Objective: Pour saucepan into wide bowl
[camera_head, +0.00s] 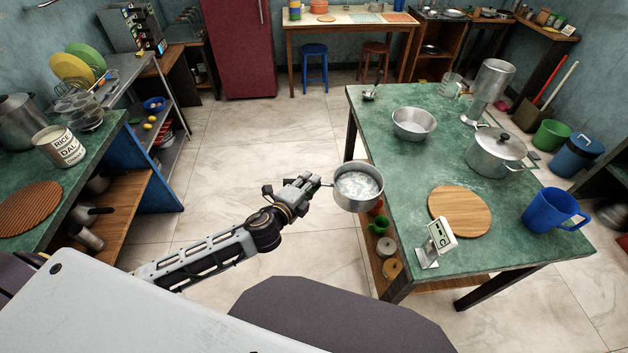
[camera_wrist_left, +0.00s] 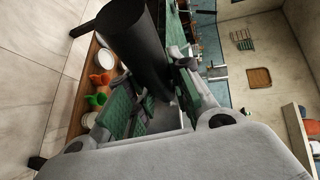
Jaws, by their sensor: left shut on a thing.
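The saucepan (camera_head: 357,188) is a metal pan with whitish contents, held roughly level in the air at the left edge of the green table. My left gripper (camera_head: 316,183) is shut on its handle. In the left wrist view the fingers (camera_wrist_left: 152,112) close around a dark, thick shape (camera_wrist_left: 135,45), which seems to be the handle. The wide bowl (camera_head: 414,123) is a silver metal bowl on the green table, farther back and to the right of the saucepan, apart from it. It looks empty. My right gripper is not in view.
Bare tabletop lies around the bowl's front.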

